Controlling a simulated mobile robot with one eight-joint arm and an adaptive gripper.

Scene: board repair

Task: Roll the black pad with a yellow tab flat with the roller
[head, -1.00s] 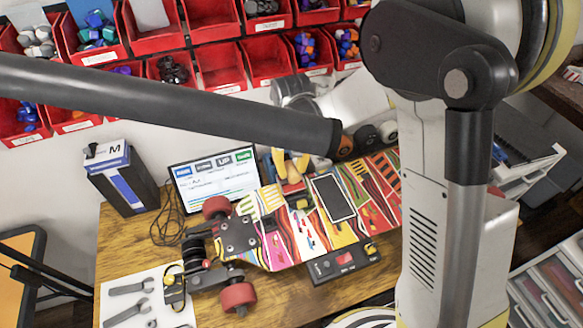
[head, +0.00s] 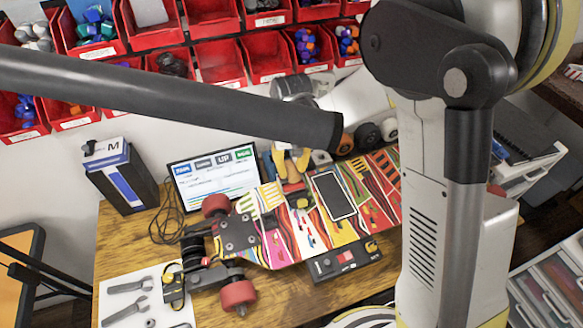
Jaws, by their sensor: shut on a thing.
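The printed skateboard deck (head: 281,248) lies across the wooden bench. A black rectangular pad (head: 334,195) with a pale border lies on it; I cannot make out a yellow tab on it. The yellow fingers of my gripper (head: 291,166) point down at the far edge of the deck, left of the pad. They are shut on what seems to be the roller (head: 294,190), a small dark and reddish shape under the fingertips. Its contact with the deck is unclear. A dark bar hides the upper part of my gripper.
A black control box (head: 343,261) with a red button sits at the deck's near edge. A screen (head: 213,182) and a boxed item (head: 121,178) stand at the back left. Wrenches lie on a white sheet (head: 143,298). Red bins (head: 220,63) line the wall.

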